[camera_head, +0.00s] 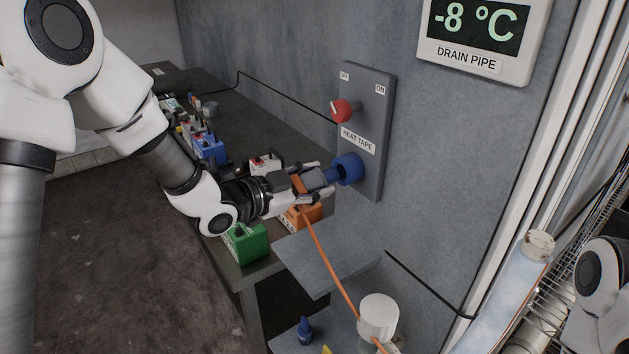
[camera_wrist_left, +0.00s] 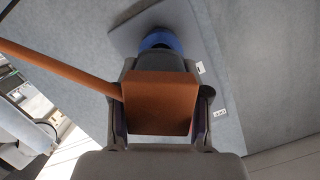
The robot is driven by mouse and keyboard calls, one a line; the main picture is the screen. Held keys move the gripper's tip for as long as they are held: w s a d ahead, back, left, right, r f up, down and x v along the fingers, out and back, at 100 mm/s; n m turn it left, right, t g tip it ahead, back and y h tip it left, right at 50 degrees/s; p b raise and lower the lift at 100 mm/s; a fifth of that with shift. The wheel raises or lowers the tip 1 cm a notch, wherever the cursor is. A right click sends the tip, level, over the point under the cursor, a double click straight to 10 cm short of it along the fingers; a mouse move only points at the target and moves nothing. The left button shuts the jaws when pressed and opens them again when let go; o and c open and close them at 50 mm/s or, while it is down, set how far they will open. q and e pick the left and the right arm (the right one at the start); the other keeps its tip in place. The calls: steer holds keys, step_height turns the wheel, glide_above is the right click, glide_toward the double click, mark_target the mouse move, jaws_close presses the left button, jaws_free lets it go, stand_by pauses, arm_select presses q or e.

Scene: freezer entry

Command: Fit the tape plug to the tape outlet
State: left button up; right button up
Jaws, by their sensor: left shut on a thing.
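The tape outlet (camera_head: 348,167) is a blue round socket low on the grey HEAT TAPE panel (camera_head: 372,110). Its blue ring also shows in the left wrist view (camera_wrist_left: 158,40), straight beyond the plug. My left gripper (camera_head: 316,181) is shut on the tape plug (camera_wrist_left: 160,103), which has an orange body and an orange cord (camera_head: 327,258). The plug's nose points at the outlet and meets or overlaps its mouth in the head view. I cannot tell how deep it sits. The fingers hide part of the plug. My right gripper is out of view.
A red knob (camera_head: 342,110) sits above the outlet. Green (camera_head: 246,243), orange (camera_head: 304,214) and blue (camera_head: 209,150) blocks stand on the dark bench below my left arm. A grey shelf (camera_head: 325,262) and a white cylinder (camera_head: 378,316) are below the panel.

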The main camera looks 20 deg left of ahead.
mark_target(330, 170)
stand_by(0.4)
arm_select(q)
steer(key=shift+r+x, duration=0.15)
steer(key=shift+x, duration=0.75)
steer(key=shift+r+x, duration=0.15)
steer(key=shift+x, duration=0.75)
steer(key=o, duration=1.4)
steer(key=shift+d, duration=0.1)
steer(key=shift+c, duration=0.2)
steer(key=v, duration=1.1)
steer(key=shift+s+a+r, duration=0.1)
steer(key=shift+s+a, duration=0.2)
steer(key=shift+s, duration=0.2)
steer(key=shift+d, duration=0.15)
